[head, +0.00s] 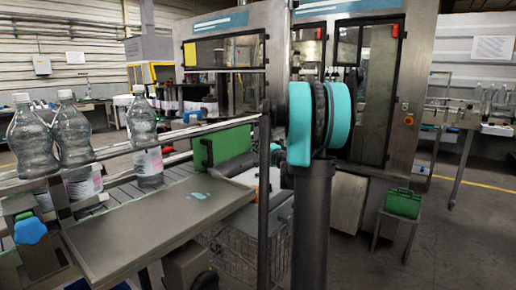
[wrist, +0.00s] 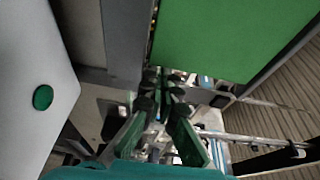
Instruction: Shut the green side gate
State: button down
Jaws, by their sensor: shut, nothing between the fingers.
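The green side gate appears to be the flat green panel (head: 225,145) standing upright beside the conveyor, left of my arm in the head view. In the wrist view a large green panel (wrist: 225,38) fills the upper right, seemingly the same gate. My gripper (wrist: 161,98) is shut and empty, its fingers just below the panel's lower left edge in that picture. I cannot tell whether they touch it. The gripper is hidden in the head view. The gate's hinge is not clearly visible.
Several clear bottles (head: 72,135) stand on the conveyor at left. A grey metal tray (head: 150,225) lies in front of it. A machine cabinet (head: 425,90) stands behind. A green box (head: 403,203) sits on a stand at right. A pale panel with a green button (wrist: 42,97) is close at left.

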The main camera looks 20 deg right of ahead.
aim_at(236, 152)
jog(key=s+a, duration=0.2)
jog(key=a, duration=0.1)
jog(key=s+a, duration=0.2)
jog(key=a, duration=0.1)
jog(key=s+a, duration=0.3)
jog(key=shift+a, duration=0.15)
jog(key=shift+w, duration=0.2)
